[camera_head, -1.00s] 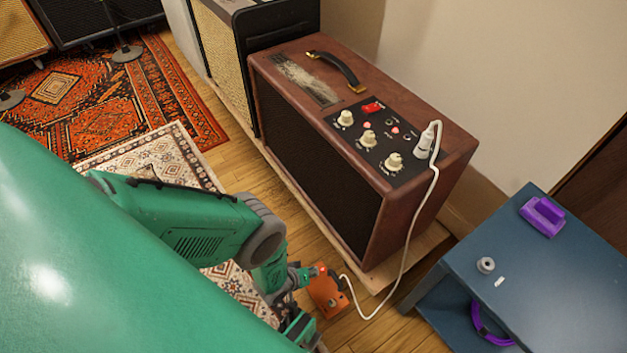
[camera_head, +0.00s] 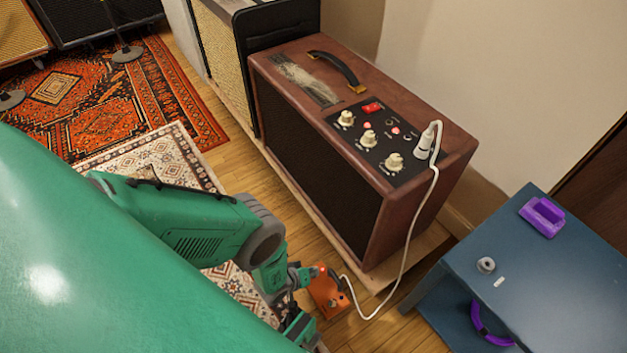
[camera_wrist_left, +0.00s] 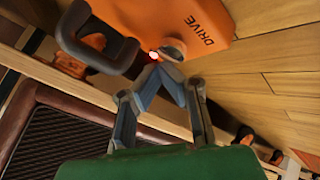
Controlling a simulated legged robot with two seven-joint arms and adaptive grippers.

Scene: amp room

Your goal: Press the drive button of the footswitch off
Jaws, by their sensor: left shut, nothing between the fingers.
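The orange footswitch (camera_head: 332,299) lies on the wooden floor in front of the brown amp, with a white cable at its right side. The left wrist view shows its orange top (camera_wrist_left: 165,14) with the word DRIVE. A round grey button (camera_wrist_left: 172,48) is near that word, and a small red light (camera_wrist_left: 153,55) glows beside it. My left gripper (camera_wrist_left: 170,75) is shut and empty, its fingertips at the button. I cannot tell whether they touch or press it. In the head view my left gripper (camera_head: 312,273) is at the footswitch's upper left, partly hiding it.
The brown amp (camera_head: 322,175) stands close behind the footswitch, and the white cable (camera_head: 408,245) runs up to its panel. A blue cabinet (camera_head: 560,290) stands to the right. A patterned rug (camera_head: 155,160) lies to the left.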

